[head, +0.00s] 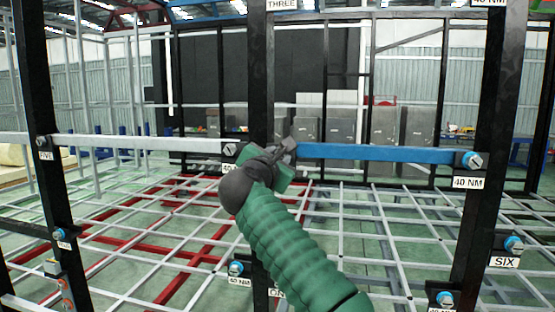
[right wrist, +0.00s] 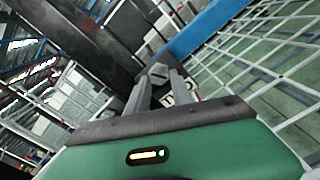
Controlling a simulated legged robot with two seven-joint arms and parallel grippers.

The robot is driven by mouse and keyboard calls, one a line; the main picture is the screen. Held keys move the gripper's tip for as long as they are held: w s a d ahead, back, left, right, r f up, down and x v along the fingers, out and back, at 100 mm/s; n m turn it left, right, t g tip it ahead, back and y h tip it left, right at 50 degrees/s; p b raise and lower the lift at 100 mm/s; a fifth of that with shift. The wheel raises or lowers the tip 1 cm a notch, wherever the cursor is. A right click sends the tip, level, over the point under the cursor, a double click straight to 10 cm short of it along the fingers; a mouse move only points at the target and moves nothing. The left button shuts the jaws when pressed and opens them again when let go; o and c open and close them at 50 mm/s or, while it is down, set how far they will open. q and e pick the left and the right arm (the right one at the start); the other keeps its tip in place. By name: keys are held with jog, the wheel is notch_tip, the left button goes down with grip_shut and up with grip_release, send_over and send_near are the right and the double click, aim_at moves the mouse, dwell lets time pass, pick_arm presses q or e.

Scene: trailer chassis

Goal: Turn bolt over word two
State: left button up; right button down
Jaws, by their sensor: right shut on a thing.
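My right gripper (head: 287,148) is at the central black post (head: 260,80), at the left end of the blue bar. In the right wrist view its two fingers (right wrist: 158,78) close around a grey bolt head (right wrist: 158,69). A white label (right wrist: 184,91) with dark letters shows partly behind the right finger; I cannot read its word for certain. In the head view my gripper and green arm hide this bolt and label. My left gripper is not in view.
The blue bar (head: 380,153) runs right to a bolt (head: 474,160) marked 40 NM. Other bolts sit at labels FIVE (head: 45,155), SIX (head: 504,262) and below on the central post (head: 236,268). A white bar (head: 150,143) runs left. Grey grid rails lie behind.

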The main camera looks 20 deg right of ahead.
jog(key=shift+a+f, duration=0.1)
jog(key=shift+f, duration=0.1)
jog(key=c, duration=1.4)
grip_release()
jog(key=shift+o, duration=1.4)
jog(key=shift+s+r, duration=0.15)
jog(key=shift+r, duration=0.05)
jog(key=b+v, duration=0.6)
jog(key=v, duration=1)
jog(key=shift+s+a+b, duration=0.25)
jog(key=shift+s+b, duration=0.05)
